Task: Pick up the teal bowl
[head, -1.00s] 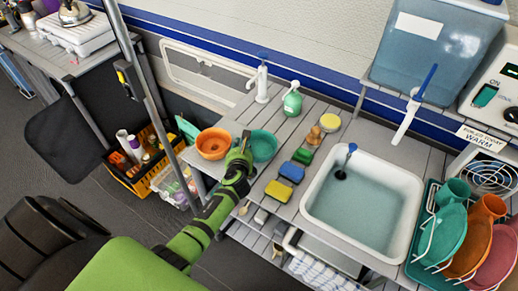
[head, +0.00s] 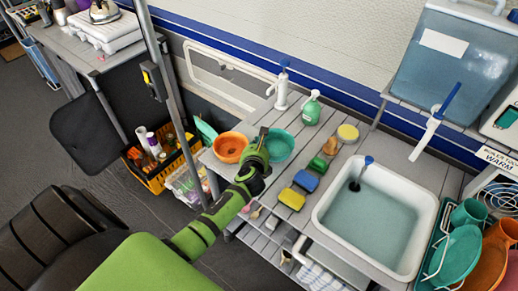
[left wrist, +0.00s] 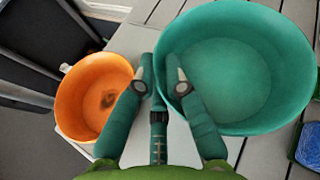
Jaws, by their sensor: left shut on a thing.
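The teal bowl (head: 279,147) sits at the left end of the slatted counter in the head view, right of an orange bowl (head: 230,148). In the left wrist view the teal bowl (left wrist: 238,65) fills the upper right and looks empty. My left gripper (head: 262,136) is at the bowl's left side. In the left wrist view its two fingers (left wrist: 160,75) are shut on the bowl's near left rim, one finger inside the bowl and one outside. The orange bowl (left wrist: 92,98) is apart, to the left of the fingers. My right gripper is not in view.
A yellow sponge (head: 291,199), a blue sponge (head: 306,181) and a white sink basin (head: 372,218) with water lie to the right. A green soap bottle (head: 312,108) and a white tap (head: 282,88) stand behind. A grey pole (head: 175,95) rises left of the counter.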

